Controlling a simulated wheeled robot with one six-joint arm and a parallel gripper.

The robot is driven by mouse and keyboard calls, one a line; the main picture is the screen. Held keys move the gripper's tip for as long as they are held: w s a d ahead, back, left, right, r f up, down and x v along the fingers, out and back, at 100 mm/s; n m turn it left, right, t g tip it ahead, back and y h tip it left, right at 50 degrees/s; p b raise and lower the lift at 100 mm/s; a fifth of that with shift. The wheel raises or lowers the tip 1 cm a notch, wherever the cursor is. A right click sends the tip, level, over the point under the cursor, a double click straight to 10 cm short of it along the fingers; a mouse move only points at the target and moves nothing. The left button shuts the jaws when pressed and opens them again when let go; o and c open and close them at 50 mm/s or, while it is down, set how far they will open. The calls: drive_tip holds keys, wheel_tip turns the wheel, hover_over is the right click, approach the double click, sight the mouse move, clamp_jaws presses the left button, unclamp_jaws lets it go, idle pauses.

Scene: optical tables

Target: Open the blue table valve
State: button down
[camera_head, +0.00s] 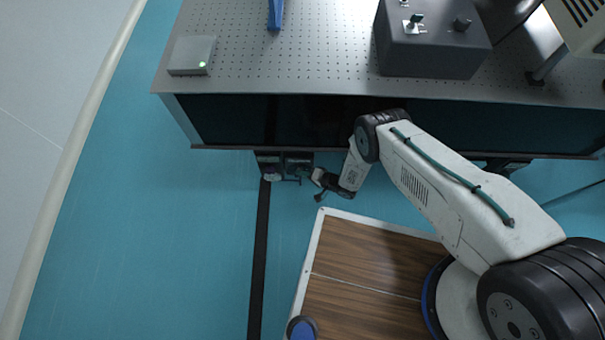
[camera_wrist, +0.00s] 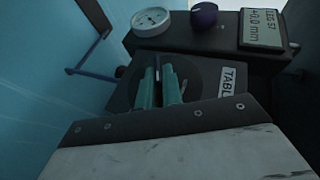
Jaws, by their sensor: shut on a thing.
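A dark valve panel with a round plate (camera_wrist: 205,78) and a partly hidden label starting "TABL" (camera_wrist: 232,82) fills the middle of the wrist view. My gripper (camera_wrist: 159,80) is in front of this plate, its two teal fingers close together around a thin valve handle. The fingers hide most of the handle, so its colour and turn angle are unclear. In the head view my gripper (camera_head: 318,182) is low beside the small dark unit (camera_head: 285,166) under the table's front edge.
A white dial gauge (camera_wrist: 151,21), a dark purple-blue knob (camera_wrist: 204,14) and a display reading "+0.0 mm" (camera_wrist: 263,29) sit behind. A thin blue bent bar (camera_wrist: 92,55) is at left. The optical table (camera_head: 300,75) overhangs; teal floor at left is clear.

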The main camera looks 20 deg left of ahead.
drive_tip(key=shift+y, duration=0.3)
drive_tip(key=c, duration=1.6)
unclamp_jaws()
drive_tip(key=shift+o, duration=0.2)
drive_tip(key=v, duration=0.7)
drive_tip(key=shift+d+r, duration=0.15)
drive_tip(key=shift+d, duration=0.2)
